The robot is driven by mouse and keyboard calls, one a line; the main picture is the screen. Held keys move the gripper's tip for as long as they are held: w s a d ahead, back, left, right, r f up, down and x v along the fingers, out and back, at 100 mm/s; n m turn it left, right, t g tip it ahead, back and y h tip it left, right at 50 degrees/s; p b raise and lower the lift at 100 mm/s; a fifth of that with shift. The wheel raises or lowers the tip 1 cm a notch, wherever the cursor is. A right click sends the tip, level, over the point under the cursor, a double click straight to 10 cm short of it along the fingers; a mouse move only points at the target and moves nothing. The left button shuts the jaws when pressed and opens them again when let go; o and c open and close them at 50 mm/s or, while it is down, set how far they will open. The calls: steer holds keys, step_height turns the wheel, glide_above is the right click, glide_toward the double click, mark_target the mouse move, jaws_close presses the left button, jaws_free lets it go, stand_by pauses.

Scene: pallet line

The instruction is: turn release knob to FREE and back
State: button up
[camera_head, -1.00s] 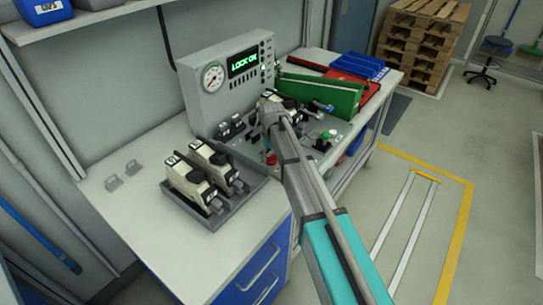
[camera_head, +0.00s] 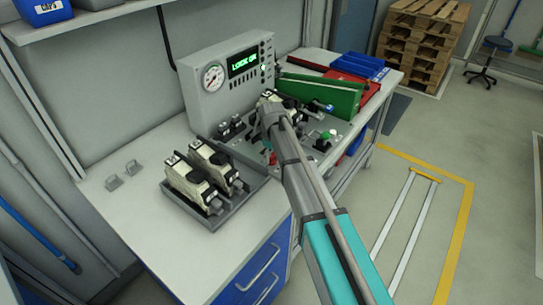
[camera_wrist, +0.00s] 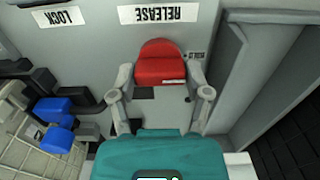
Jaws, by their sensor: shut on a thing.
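The red release knob (camera_wrist: 166,66) is in the upper middle of the wrist view, under an upside-down RELEASE label (camera_wrist: 158,14). My gripper (camera_wrist: 162,82) is shut on the knob, one grey finger on each side. In the head view the knob (camera_head: 272,158) is a small red spot, largely hidden by my wrist. A small label (camera_wrist: 197,55) beside the knob is too small to read. Which position the knob points to is unclear.
The grey console (camera_head: 228,75) has a gauge and a green-lit display (camera_head: 243,63), apparently reading LOCK OK. A tray (camera_head: 222,217) of cream-and-black units stands left of my arm. A green part (camera_head: 325,96) lies right.

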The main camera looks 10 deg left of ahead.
steer(key=o, duration=1.2)
steer(key=shift+c, duration=0.2)
steer(key=shift+m, duration=0.4)
